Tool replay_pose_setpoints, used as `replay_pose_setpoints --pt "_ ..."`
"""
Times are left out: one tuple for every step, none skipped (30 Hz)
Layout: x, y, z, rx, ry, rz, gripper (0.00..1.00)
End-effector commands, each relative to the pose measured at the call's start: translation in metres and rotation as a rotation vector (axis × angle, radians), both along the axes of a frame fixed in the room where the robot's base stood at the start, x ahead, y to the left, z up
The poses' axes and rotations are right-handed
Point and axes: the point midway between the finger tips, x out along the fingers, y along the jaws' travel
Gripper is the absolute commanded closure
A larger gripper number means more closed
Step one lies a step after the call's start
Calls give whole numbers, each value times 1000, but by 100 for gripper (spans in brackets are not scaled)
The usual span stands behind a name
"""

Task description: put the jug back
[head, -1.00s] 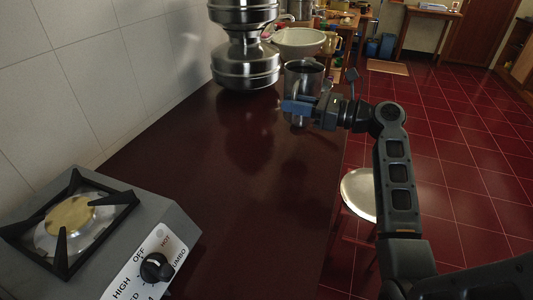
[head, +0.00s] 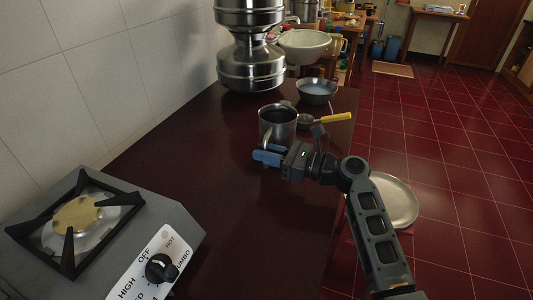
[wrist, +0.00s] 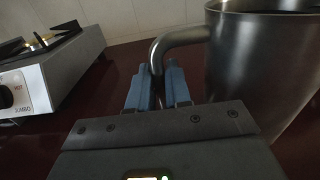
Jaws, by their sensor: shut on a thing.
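The steel jug (head: 278,122) is upright at the middle of the dark red counter in the head view. My gripper (head: 267,156) has its blue fingers at the jug's near side. In the wrist view the blue fingers of my gripper (wrist: 157,88) are shut on the jug's curved handle, and the jug's body (wrist: 262,62) fills the right side. Whether the jug's base touches the counter or is slightly above it, I cannot tell.
A metal bowl (head: 316,91) and a yellow-handled utensil (head: 328,118) lie behind and right of the jug. Stacked steel vessels (head: 250,65) stand at the back left. A stove (head: 110,235) is at front left. The counter (head: 220,150) between is clear.

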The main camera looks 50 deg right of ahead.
Motion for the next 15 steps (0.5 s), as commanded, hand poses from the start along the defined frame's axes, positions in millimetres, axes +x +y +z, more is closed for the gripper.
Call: replay_pose_setpoints --pt "0 0 0 -2 -3 0 100" --pt "0 0 -1 -3 -3 0 100" --pt "0 0 -1 -3 -3 0 100" --pt "0 0 0 -3 -3 0 100" --pt "0 0 0 -3 -3 0 100" --pt "0 0 0 -3 -3 0 100" --pt "0 0 0 -3 -3 0 100" --pt "0 0 0 -3 -3 0 100" --pt "0 0 -1 -3 -3 0 100" --pt "0 0 -2 -3 -3 1 100" --pt "0 0 -3 -3 -3 1 100" --pt "0 0 -4 -3 -3 0 100" --pt "0 0 -5 -1 0 0 80" --pt "0 0 -5 -1 0 0 77" --pt "0 0 -5 -1 0 0 73"
